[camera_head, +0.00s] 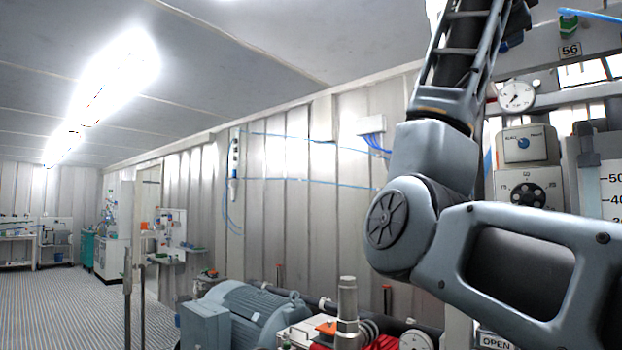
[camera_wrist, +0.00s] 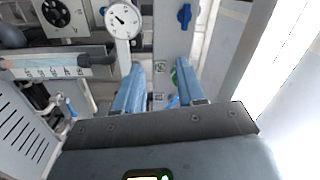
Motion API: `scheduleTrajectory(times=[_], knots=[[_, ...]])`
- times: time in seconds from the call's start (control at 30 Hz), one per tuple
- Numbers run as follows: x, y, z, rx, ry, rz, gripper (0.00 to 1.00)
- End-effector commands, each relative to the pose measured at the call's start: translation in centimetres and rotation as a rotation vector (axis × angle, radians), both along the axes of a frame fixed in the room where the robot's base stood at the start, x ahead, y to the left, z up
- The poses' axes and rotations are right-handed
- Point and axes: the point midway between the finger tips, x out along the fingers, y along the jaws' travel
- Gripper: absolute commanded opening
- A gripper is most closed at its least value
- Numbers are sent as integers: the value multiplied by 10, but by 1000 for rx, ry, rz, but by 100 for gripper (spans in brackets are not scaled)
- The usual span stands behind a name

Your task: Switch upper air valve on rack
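My gripper (camera_wrist: 158,76) shows in the wrist view with its two blue-grey fingers apart and nothing held between them. A blue valve handle (camera_wrist: 184,15) sits on the grey rack strip (camera_wrist: 170,42), beyond the right fingertip and apart from it. A green fitting (camera_wrist: 174,77) with a blue tube is partly hidden by the right finger. The head view also shows the green fitting (camera_head: 568,27), above a "56" label. I cannot tell for sure which part is the upper air valve. In the head view my gripper does not show.
A round white gauge (camera_wrist: 123,19) is beyond the left finger; the head view shows it (camera_head: 517,95) above the knob panel (camera_head: 526,145). A clear graduated tube (camera_wrist: 50,66) lies left of my gripper. A motor (camera_head: 245,305) stands low in the middle; the floor at left is open.

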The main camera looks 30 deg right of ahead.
Motion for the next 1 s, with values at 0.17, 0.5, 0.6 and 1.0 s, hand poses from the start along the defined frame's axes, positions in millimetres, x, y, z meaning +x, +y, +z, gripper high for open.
scheduleTrajectory(times=[0.17, 0.5, 0.6, 1.0], knots=[[49, 8, -54, -97, 121, 15, 39], [134, 40, -195, -340, 387, 87, 39], [150, 52, -240, -409, 459, 117, 39], [168, 113, -426, -666, 702, 276, 39]])
